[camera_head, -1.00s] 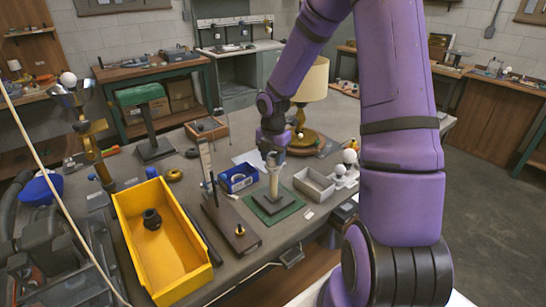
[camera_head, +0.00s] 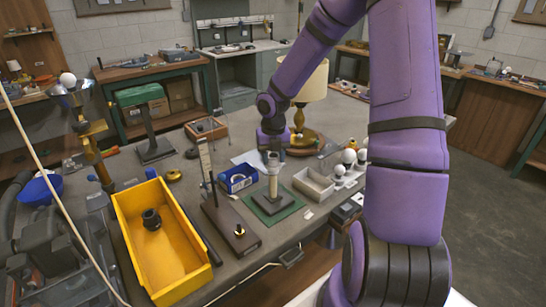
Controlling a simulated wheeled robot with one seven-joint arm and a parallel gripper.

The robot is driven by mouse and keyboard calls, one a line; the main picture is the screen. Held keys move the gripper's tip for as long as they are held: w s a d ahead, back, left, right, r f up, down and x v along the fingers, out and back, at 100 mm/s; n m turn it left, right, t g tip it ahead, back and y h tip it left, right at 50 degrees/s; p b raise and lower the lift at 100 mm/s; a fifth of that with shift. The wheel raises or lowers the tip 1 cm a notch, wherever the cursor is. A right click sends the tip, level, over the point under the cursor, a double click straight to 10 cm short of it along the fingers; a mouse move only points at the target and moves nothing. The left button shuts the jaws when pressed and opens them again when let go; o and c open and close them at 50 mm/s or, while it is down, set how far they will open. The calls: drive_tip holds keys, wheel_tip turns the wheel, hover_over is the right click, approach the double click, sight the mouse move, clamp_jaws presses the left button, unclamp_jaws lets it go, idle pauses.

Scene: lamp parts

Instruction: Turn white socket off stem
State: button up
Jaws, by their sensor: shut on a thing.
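The stem (camera_head: 273,185) stands upright on a square grey base on a green mat (camera_head: 263,211), near the front of the bench. The white socket (camera_head: 273,167) is small and pale at the stem's top. My gripper (camera_head: 273,155) is at the top of the stem and is shut on the socket. The fingers are small and dark here, and their exact contact is hard to make out. I cannot tell whether any gap shows between socket and stem.
A blue bin (camera_head: 238,179) stands left of the stem. A grey tray (camera_head: 314,184) and white bulbs (camera_head: 349,157) stand to its right. A lamp with a cream shade (camera_head: 313,80) is behind. A yellow bin (camera_head: 163,240) and a wooden board with a post (camera_head: 232,228) lie left.

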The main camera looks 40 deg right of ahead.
drive_tip(key=shift+c, duration=0.7)
drive_tip(key=shift+r, duration=0.95)
drive_tip(key=shift+r, duration=0.8)
drive_tip(key=shift+r, duration=0.15)
wheel_tip(320, 180, up, 4)
drive_tip(key=shift+f, duration=0.15)
